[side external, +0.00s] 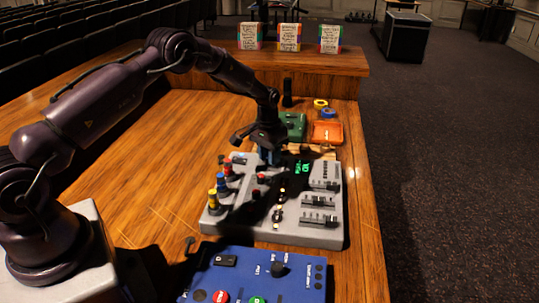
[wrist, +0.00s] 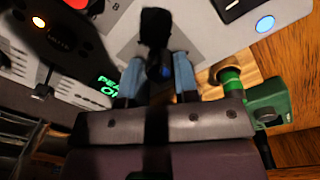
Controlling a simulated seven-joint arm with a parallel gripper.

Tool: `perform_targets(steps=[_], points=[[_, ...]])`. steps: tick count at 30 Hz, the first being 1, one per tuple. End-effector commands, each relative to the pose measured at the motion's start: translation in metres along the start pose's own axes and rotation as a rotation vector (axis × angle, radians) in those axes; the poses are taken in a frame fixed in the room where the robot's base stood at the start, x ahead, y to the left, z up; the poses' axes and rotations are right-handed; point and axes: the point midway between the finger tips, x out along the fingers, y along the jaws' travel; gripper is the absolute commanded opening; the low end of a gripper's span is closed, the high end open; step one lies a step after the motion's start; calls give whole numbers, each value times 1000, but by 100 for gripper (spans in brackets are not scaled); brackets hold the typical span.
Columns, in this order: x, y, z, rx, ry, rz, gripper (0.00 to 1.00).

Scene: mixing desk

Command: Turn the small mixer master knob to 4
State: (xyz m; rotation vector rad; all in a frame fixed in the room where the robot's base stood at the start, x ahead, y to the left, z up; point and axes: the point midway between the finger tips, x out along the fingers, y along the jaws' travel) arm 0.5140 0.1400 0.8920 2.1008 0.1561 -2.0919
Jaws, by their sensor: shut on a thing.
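The small grey mixer (side external: 240,222) lies on the wooden desk, with colored knobs, faders and a green-lit display (side external: 303,168). My gripper (side external: 268,157) points down at the mixer's back edge, left of the display. In the wrist view, my gripper's two blue-grey fingers (wrist: 157,76) are closed around a dark knob (wrist: 155,28) on the grey panel. I take it for the master knob. Its pointer and scale cannot be read. The side view hides the knob behind the gripper.
A blue control box (side external: 232,262) with red and green buttons is in front of the mixer. A green box (side external: 293,126), an orange case (side external: 327,132) and tape rolls (side external: 321,104) lie behind it. The desk left of the mixer is clear.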

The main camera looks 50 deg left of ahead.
Motion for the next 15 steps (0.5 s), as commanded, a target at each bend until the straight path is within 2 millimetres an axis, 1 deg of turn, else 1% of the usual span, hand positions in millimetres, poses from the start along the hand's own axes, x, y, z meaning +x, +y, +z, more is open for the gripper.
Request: perform_targets(steps=[6, 15], points=[[0, -1, -1, 88, 1, -1, 5], [0, -1, -2, 131, -1, -2, 5]])
